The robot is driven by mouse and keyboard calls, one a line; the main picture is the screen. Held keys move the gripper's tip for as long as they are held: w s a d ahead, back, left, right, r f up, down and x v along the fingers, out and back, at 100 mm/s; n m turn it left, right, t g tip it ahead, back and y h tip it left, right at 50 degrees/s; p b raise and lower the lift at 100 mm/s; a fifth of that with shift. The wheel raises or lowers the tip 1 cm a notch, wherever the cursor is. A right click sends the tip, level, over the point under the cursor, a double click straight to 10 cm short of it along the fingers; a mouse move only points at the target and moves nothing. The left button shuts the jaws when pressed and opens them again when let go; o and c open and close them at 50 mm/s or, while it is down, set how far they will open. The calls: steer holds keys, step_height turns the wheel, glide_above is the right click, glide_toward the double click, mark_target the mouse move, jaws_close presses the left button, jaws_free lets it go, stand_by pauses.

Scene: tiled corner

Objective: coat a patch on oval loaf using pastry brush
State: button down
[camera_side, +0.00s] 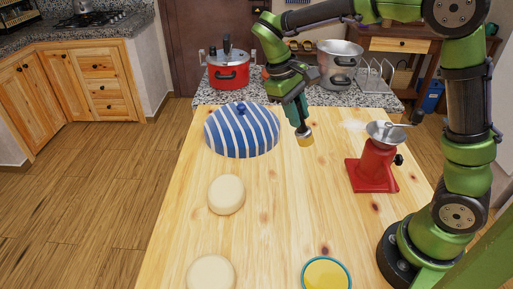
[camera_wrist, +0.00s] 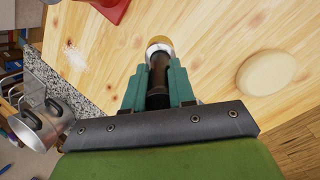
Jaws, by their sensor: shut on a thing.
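My gripper (camera_side: 296,110) points downward above the table, with its green fingers shut on the dark handle of the pastry brush (camera_side: 304,135). The brush shows a metal band and yellow bristles pointing down; in the wrist view the brush (camera_wrist: 158,52) sits between the fingers. Two pale loaves lie on the table: one loaf (camera_side: 226,194) left of and nearer than the brush, another loaf (camera_side: 211,275) at the near edge. I cannot tell surely which is the oval loaf. One pale loaf (camera_wrist: 266,73) shows at right in the wrist view. No coating shows on them.
A teal-rimmed dish of yellow liquid (camera_side: 326,275) sits at the near edge. A blue striped dome cover (camera_side: 241,131) stands behind the loaves. A red grinder (camera_side: 374,168) stands right. A red pot (camera_side: 229,73) and metal pot (camera_side: 339,65) are behind. The table's middle is clear.

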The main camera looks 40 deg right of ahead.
steer(key=shift+a, duration=0.3)
steer(key=w+a+r+t+y, duration=0.1)
steer(key=w+a+r, duration=0.1)
steer(key=a, duration=0.8)
steer(key=w+a+r+t+y, duration=0.2)
steer(key=a, duration=0.8)
steer(key=shift+s+d+f, duration=0.1)
steer(key=shift+f, duration=2.75)
